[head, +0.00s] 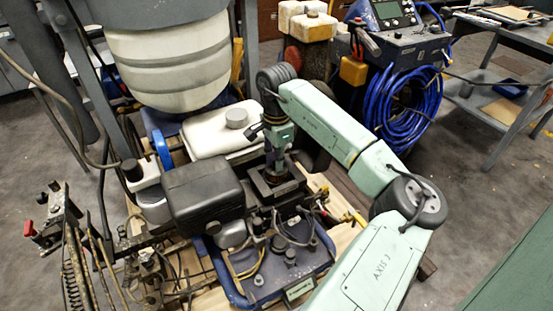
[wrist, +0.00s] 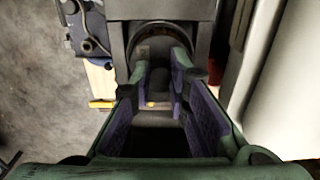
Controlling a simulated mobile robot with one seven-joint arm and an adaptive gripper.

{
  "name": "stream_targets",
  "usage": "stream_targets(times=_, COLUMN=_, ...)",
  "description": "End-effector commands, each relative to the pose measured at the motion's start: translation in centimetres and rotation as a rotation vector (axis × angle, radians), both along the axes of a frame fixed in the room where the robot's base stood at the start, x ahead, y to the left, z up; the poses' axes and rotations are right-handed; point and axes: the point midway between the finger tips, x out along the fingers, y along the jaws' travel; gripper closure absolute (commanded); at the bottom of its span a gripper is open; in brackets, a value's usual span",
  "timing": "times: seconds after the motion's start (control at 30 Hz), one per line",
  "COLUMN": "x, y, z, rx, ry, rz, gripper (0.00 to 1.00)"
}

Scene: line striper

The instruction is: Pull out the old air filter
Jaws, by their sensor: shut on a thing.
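My gripper (head: 277,163) points down into a dark square housing (head: 289,187) beside the black engine cover. Its fingers are shut on the old air filter (head: 275,179), whose dark brownish top shows low in the housing mouth. In the wrist view the two purple-padded fingers of my gripper (wrist: 160,82) reach towards the round opening of the grey housing (wrist: 118,35). Most of the filter is hidden by the fingers and shadow. I cannot tell how far it sits inside the housing.
The black engine cover (head: 205,196) and white tank (head: 222,131) stand close on the left. A big translucent tank (head: 165,62) hangs behind. A blue frame with cables (head: 290,258) lies in front.

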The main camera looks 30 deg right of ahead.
Motion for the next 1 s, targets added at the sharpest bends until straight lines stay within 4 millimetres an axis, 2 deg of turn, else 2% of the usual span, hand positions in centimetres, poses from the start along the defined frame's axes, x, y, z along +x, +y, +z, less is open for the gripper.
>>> stream_targets(times=0.1, x=0.0, y=0.0, z=0.0, rx=0.000, ry=0.000, rz=0.000, gripper=1.00)
stream_targets(times=1.0, x=0.0, y=0.0, z=1.2, rx=0.000, ry=0.000, rz=0.000, gripper=1.00)
